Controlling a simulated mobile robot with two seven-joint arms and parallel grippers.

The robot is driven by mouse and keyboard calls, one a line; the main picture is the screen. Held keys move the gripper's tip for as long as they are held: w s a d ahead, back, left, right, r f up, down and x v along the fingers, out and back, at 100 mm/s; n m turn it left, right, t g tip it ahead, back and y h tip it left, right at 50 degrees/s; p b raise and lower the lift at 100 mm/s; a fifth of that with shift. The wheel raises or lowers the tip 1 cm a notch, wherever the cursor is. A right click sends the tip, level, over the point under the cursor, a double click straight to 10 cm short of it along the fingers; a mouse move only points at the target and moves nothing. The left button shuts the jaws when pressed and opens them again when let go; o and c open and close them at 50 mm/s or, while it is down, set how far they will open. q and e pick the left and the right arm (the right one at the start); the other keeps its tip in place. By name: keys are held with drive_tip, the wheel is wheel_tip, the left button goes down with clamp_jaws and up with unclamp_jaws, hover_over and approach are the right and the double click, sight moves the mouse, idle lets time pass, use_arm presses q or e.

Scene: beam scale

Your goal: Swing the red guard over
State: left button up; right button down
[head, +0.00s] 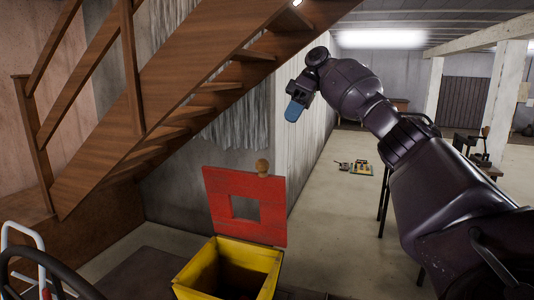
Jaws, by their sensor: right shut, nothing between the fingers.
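The red guard (271,213) is a flat red panel with a square opening and a round wooden knob (262,167) on its top edge. It stands raised and slightly tilted at the back of a yellow box (192,284). The box is open at the top, and its inside is dark, with something reddish low down. My right gripper (293,110), with a blue tip, is shut and empty. It is held in the air above and to the right of the guard, apart from it. My left gripper is not in view.
A wooden staircase (165,85) with a railing rises behind on the left. A dark wheel-like rim (50,262) and a white metal frame (22,232) are at the lower left. Small colourful items (355,168) lie on the floor farther back. Open floor (340,215) shows right of the box.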

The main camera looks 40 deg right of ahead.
drive_tip(key=s+a+r+x, duration=0.1)
drive_tip(key=a+x, duration=0.1)
drive_tip(key=x, duration=1)
drive_tip(key=shift+s+a, duration=0.25)
drive_tip(key=shift+s, duration=0.15)
idle(0.3)
